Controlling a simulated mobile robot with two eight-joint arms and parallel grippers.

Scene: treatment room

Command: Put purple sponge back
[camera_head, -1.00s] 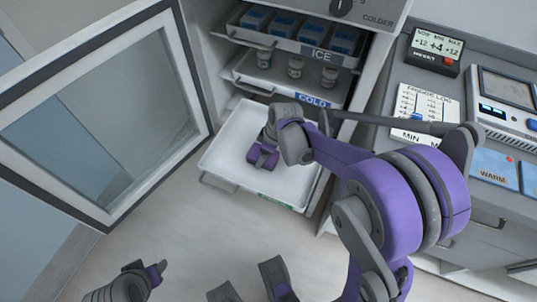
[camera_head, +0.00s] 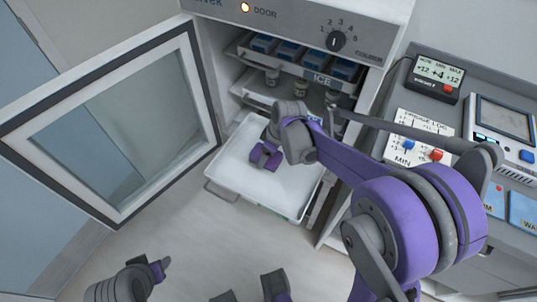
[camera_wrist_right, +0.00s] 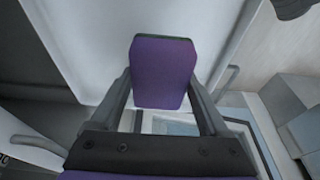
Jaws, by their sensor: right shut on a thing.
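My right gripper (camera_head: 266,155) is over the white pulled-out tray (camera_head: 225,172) of the open fridge, pointing down. In the right wrist view the purple sponge (camera_wrist_right: 163,73) is held between the two fingers of this gripper, with the tray's white floor (camera_wrist_right: 75,30) behind it. Whether the sponge touches the tray floor is unclear. Grey and purple parts of my left gripper (camera_head: 158,270) show at the bottom left, low and away from the fridge; its opening is unclear.
The fridge door (camera_head: 208,90) stands open at the left. Above the tray are an ICE shelf (camera_head: 318,78) with blue packs and a shelf with small vials (camera_head: 301,87).

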